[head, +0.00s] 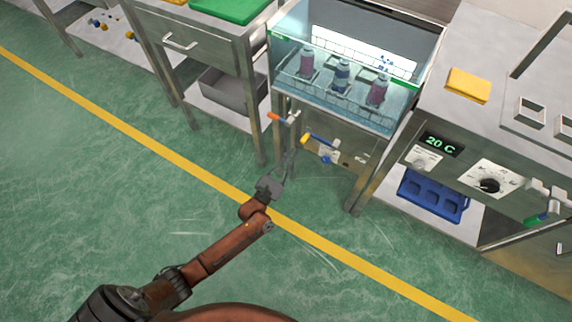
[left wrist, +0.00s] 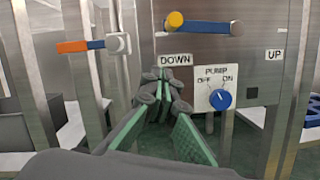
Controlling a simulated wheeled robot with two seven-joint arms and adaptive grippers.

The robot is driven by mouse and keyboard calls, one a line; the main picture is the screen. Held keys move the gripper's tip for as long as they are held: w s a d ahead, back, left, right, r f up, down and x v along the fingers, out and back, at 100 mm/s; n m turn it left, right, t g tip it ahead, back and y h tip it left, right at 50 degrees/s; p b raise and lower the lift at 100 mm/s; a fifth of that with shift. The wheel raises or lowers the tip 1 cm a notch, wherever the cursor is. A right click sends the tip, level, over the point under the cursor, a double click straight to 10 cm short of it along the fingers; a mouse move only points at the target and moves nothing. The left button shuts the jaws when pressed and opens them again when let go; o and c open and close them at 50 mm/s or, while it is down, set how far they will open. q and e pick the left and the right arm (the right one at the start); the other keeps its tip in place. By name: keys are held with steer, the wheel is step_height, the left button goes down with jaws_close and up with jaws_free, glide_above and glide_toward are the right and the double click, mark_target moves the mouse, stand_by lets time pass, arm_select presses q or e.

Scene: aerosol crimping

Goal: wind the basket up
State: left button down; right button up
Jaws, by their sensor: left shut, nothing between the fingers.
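The basket (head: 313,86) is a wire rack holding several purple and grey cans inside the glass-fronted water tank (head: 375,119). On the steel panel below is a blue crank arm with a yellow knob (left wrist: 175,20), between the DOWN label (left wrist: 174,60) and the UP label (left wrist: 274,54); the crank also shows in the head view (head: 319,139). My left gripper (head: 287,160) is in front of the panel, below and left of the crank. In the left wrist view its green-padded fingers (left wrist: 166,88) are together with nothing between them. My right gripper is out of view.
A blue PUMP dial (left wrist: 220,99) is right of the fingers. An orange-handled valve (left wrist: 75,47) is at left. A control bench with a 20 C display (head: 441,145) and a blue rack (head: 433,194) stands right. The green floor before the tank is open.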

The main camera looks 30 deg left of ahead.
arm_select(q)
steer(key=r, duration=0.1)
steer(key=w+d+r, duration=0.1)
steer(key=r, duration=0.1)
steer(key=w+r, duration=0.1)
steer(key=shift+d+r, duration=0.15)
steer(key=shift+d, duration=0.1)
